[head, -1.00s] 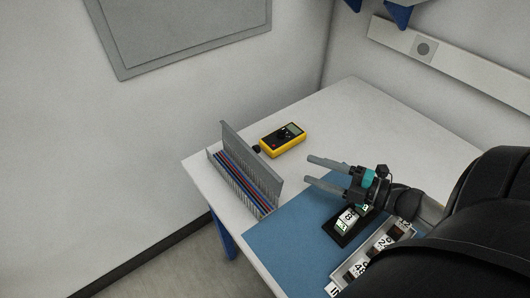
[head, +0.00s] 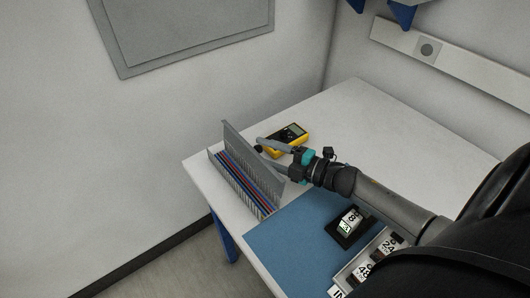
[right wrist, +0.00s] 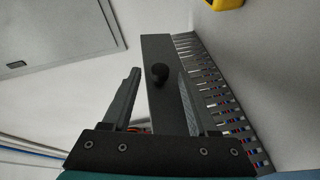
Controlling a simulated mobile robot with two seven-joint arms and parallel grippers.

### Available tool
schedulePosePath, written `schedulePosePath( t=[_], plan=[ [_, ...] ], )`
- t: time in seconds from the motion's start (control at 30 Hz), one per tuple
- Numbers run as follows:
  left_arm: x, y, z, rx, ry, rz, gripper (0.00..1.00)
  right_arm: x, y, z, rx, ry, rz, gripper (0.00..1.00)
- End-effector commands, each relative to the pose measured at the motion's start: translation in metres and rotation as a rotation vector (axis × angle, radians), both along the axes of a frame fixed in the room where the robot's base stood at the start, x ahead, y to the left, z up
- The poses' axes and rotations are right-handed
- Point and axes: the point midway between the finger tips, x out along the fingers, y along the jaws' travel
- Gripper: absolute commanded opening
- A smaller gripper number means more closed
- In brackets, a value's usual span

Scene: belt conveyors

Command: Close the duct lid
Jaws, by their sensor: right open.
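The duct (head: 237,187) is a narrow slotted grey channel at the table's left edge with red, blue and dark wires inside. Its grey lid (head: 251,157) stands raised along the duct's right side, so the duct is open. In the right wrist view, the lid (right wrist: 158,105) shows between the fingers, with a black knob (right wrist: 158,73) on its face and the slotted duct wall (right wrist: 217,95) to the right. My right gripper (head: 262,153) is open at the lid's right side, its fingers either side of the knob in the wrist view. Contact cannot be told. My left gripper is not in view.
A yellow multimeter (head: 288,140) lies just behind my right gripper. A blue mat (head: 290,235) covers the front of the white table (head: 365,110). A black holder (head: 346,233) with a labelled block and a tray (head: 362,262) of labelled blocks are at the front right.

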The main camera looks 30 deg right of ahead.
Motion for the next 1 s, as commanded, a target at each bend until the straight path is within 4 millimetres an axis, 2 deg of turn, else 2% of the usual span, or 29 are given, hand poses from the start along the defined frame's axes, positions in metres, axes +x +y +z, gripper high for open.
schedulePosePath(
  t=[0.37,0.87,1.0],
  plan=[
    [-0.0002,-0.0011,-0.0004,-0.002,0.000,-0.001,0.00,0.0035,0.0023,-0.0003,0.001,0.000,0.001,0.58],
    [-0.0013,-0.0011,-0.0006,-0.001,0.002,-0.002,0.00,0.0033,0.0022,-0.0002,0.002,-0.001,0.001,0.02],
    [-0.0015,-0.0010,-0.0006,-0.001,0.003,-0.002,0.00,0.0033,0.0022,-0.0002,0.002,-0.001,0.001,0.00]
  ],
)
